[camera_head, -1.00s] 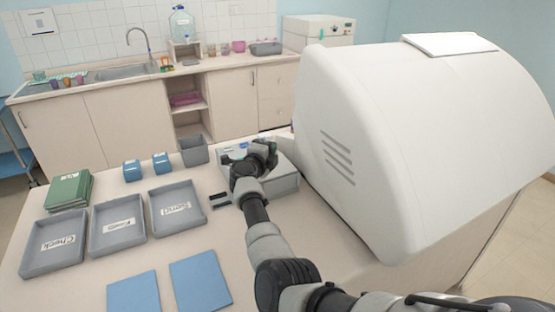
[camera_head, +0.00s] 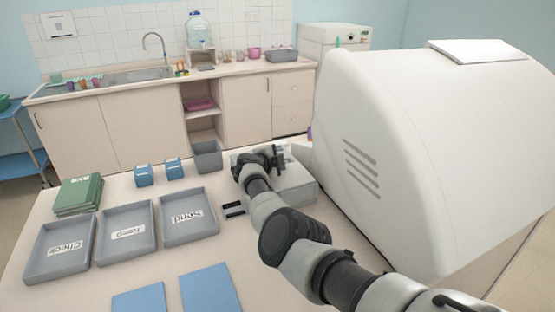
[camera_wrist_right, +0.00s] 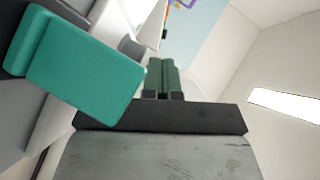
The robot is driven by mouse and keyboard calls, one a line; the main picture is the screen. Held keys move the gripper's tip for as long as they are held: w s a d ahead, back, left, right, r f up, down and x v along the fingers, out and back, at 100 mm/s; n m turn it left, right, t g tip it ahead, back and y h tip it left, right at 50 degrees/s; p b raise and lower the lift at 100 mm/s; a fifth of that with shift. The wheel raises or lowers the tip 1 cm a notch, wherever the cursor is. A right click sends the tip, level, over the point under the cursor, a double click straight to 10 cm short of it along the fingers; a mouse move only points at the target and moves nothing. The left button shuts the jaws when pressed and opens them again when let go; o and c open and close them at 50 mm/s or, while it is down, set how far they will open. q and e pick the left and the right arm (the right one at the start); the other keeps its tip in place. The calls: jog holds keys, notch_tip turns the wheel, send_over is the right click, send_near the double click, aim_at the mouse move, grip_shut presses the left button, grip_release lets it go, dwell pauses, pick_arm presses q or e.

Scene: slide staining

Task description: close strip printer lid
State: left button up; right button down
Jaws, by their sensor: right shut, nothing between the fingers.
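The strip printer appears to be the low grey box (camera_head: 296,188) on the table, beside the large white machine. My right arm and gripper cover much of its top, so I cannot tell how its lid stands. My right gripper (camera_head: 278,154) is over the box's far part, shut and empty; contact is unclear. The right wrist view shows its dark green fingers (camera_wrist_right: 163,78) together. A teal panel (camera_wrist_right: 85,68) lies close on the left of that view; I cannot tell whether it is the lid. My left gripper is not in view.
The white machine (camera_head: 400,150) blocks the right side. Grey trays labelled Check (camera_head: 42,277), Keep (camera_head: 103,258) and Send (camera_head: 166,238) lie left, with blue mats (camera_head: 210,290) in front. A grey bin (camera_head: 207,157) and small blue boxes (camera_head: 144,176) stand behind.

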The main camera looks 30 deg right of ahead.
jog(key=shift+w+d+f+n+g+b, duration=0.1)
jog(key=shift+w+f+n+g+b, duration=0.1)
jog(key=shift+f+n+g+b, duration=0.15)
dwell(0.5)
